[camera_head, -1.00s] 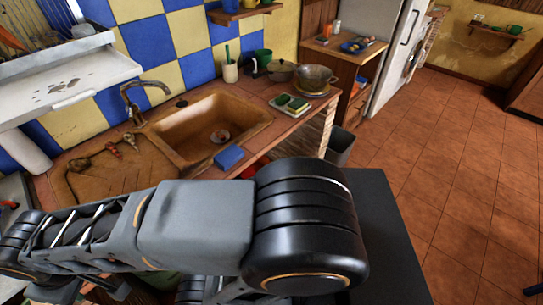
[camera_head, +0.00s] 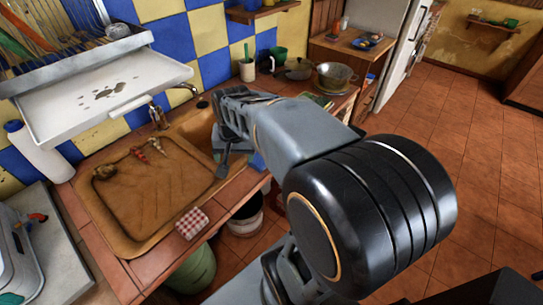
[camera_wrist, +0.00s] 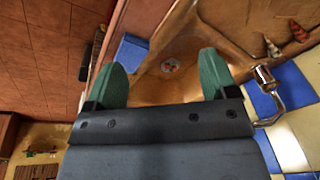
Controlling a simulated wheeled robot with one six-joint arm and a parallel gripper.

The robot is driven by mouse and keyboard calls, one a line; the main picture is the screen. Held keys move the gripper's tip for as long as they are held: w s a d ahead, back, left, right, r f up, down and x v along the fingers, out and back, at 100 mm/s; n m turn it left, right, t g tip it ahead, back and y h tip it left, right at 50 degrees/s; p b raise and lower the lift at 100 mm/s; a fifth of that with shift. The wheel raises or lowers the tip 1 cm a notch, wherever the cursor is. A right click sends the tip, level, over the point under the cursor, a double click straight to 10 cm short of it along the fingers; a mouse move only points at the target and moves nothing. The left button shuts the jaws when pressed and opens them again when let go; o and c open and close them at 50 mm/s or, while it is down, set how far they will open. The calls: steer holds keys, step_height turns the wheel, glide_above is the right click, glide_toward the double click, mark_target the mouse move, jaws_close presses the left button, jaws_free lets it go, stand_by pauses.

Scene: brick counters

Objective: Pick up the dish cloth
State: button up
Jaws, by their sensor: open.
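A small red-and-white checked cloth (camera_head: 192,223) lies at the front edge of the brick counter (camera_head: 235,190), in front of the wooden draining board, in the head view. It is not seen in the wrist view. My gripper (camera_wrist: 163,65) shows two green fingers, apart, with nothing between them. It is over the sink basin, beyond and to the right of the cloth, and does not touch it. In the head view my arm hides part of the gripper and much of the sink.
A blue block (camera_wrist: 131,52) lies on the counter edge beside the sink. A faucet (camera_wrist: 266,88) stands at the sink's back. Small vegetables (camera_head: 148,150) lie on the draining board. A white bucket (camera_head: 246,222) and a green bin (camera_head: 192,272) stand below the counter.

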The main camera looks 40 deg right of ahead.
steer(key=w+d+f+m+g, duration=0.15)
steer(key=w+d+m, duration=0.25)
steer(key=d+m, duration=0.5)
glide_above(260, 160)
steer(key=shift+n, duration=0.4)
step_height(260, 160, down, 8)
steer(key=shift+f+p, duration=0.1)
steer(key=shift+p, duration=0.3)
steer(key=shift+w+d+f+p, duration=0.1)
steer(key=shift+w+f+p, duration=0.1)
steer(key=shift+f, duration=1.4)
steer(key=shift+w+d+f+p, duration=0.1)
steer(key=shift+f+p, duration=0.05)
steer(key=shift+f, duration=1.4)
steer(key=shift+c, duration=0.2)
steer(key=c, duration=0.7)
steer(key=shift+o, duration=0.2)
steer(key=shift+r, duration=0.2)
